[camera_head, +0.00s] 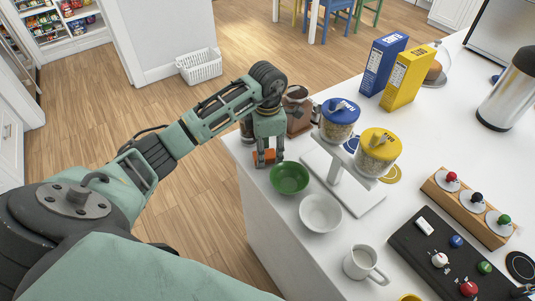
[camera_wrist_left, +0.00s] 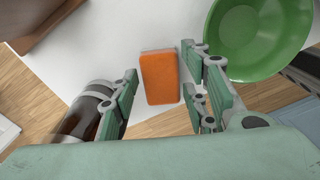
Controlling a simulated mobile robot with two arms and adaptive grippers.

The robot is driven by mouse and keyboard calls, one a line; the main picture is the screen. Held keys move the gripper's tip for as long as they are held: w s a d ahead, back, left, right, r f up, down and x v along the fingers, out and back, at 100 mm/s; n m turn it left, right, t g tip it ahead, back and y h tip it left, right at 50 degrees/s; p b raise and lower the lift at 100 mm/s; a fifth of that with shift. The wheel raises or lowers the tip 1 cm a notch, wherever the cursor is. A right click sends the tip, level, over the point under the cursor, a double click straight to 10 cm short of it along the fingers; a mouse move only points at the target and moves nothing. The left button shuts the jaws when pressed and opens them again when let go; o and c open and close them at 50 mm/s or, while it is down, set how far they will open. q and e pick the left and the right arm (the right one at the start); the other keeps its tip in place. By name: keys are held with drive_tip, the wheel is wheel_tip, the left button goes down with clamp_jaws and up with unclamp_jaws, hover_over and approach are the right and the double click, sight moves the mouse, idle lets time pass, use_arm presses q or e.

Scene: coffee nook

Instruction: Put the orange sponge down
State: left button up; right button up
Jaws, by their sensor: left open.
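The orange sponge (camera_wrist_left: 161,77) lies on the white counter near its corner, and it also shows in the head view (camera_head: 267,156), partly hidden by my fingers. My left gripper (camera_wrist_left: 163,86) is open, with one finger on each side of the sponge. A gap shows between the sponge and the left finger, and a smaller one beside the right finger. In the head view my left gripper (camera_head: 266,162) points down at the counter, close to the green bowl. My right gripper is not in view.
The green bowl (camera_head: 289,178) stands right beside my left gripper. A white bowl (camera_head: 320,213), a white mug (camera_head: 361,264) and a dispenser stand (camera_head: 340,187) with blue-lid and yellow-lid jars are nearby. A brown container (camera_head: 297,112) stands behind the gripper. The counter edge is close.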

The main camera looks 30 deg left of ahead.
sight(267, 154)
use_arm(q)
wheel_tip(267, 154, up, 10)
drive_tip(key=b, duration=0.2)
idle(0.6)
